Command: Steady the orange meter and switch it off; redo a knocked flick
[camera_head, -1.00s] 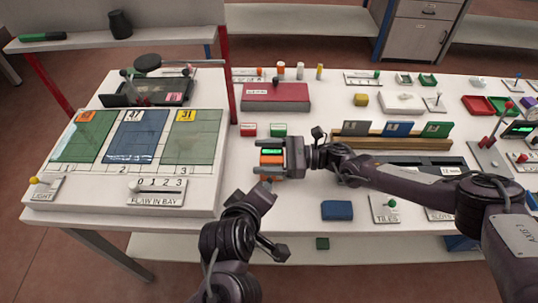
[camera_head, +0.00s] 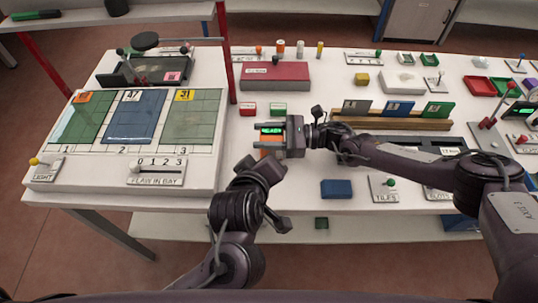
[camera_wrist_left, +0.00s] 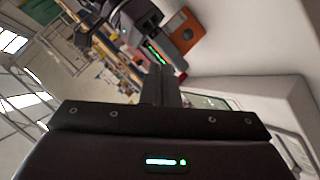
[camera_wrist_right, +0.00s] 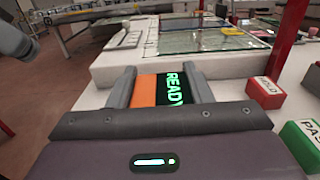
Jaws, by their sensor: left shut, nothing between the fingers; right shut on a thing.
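The orange meter (camera_head: 269,142) stands on the white table with its screen lit green. In the right wrist view the orange body (camera_wrist_right: 146,90) shows beside a dark screen (camera_wrist_right: 176,88) reading READY. My right gripper (camera_head: 266,137) is shut on the meter from the right, one finger on each side. My left gripper (camera_head: 266,163) is shut and empty, close in front of the meter. In the left wrist view its closed fingers (camera_wrist_left: 161,78) point toward the meter (camera_wrist_left: 180,38), with a visible gap. A small dark round part shows on the orange face; its switch position cannot be told.
A light board (camera_head: 125,150) with green and blue panes lies left. Red (camera_head: 248,109) and green (camera_head: 278,110) blocks lie behind the meter. A slotted wooden rack (camera_head: 390,121) is right, and a blue block (camera_head: 336,188) lies front right. Bare tabletop shows between.

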